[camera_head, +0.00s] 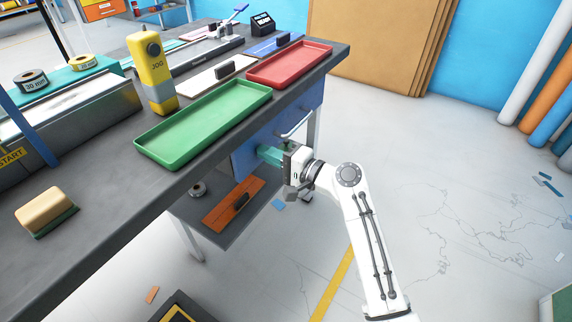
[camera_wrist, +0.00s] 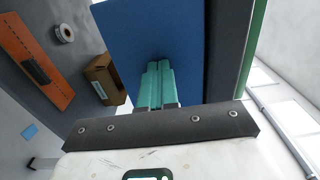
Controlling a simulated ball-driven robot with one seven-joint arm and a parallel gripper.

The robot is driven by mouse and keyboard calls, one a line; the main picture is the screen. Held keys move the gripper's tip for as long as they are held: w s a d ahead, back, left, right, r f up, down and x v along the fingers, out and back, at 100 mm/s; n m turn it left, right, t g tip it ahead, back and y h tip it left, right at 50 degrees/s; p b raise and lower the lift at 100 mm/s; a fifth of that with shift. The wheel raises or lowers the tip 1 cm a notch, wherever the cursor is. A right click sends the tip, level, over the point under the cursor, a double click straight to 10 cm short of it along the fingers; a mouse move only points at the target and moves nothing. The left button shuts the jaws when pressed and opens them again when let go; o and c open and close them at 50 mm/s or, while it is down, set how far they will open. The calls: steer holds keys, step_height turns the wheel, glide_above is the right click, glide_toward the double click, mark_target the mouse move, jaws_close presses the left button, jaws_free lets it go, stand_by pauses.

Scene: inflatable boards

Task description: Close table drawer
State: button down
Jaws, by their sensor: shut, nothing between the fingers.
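The table drawer's blue front (camera_head: 244,155) shows below the edge of the workbench, partly hidden by my gripper. A light bar handle (camera_head: 297,127) is on it. My gripper (camera_head: 266,153) is at the drawer front, below and left of the handle in the head view. In the wrist view the teal fingers of my gripper (camera_wrist: 158,66) are together with nothing between them. Their tips are at the blue drawer front (camera_wrist: 150,30); I cannot tell whether they touch it. How far the drawer stands out is hard to tell, since the table edge hides its top.
A lower shelf holds an orange board (camera_head: 228,210) and a tape roll (camera_head: 198,188). A brown box (camera_wrist: 103,78) shows in the wrist view. Floor at right is mostly clear.

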steer(key=shift+w+a+r, duration=0.1)
steer(key=shift+w+a, duration=0.15)
steer(key=shift+a, duration=0.1)
steer(key=shift+r, duration=0.1)
steer(key=p+v, duration=0.2)
steer(key=v, duration=0.9)
steer(key=shift+s+f, duration=0.1)
steer(key=shift+f, duration=0.15)
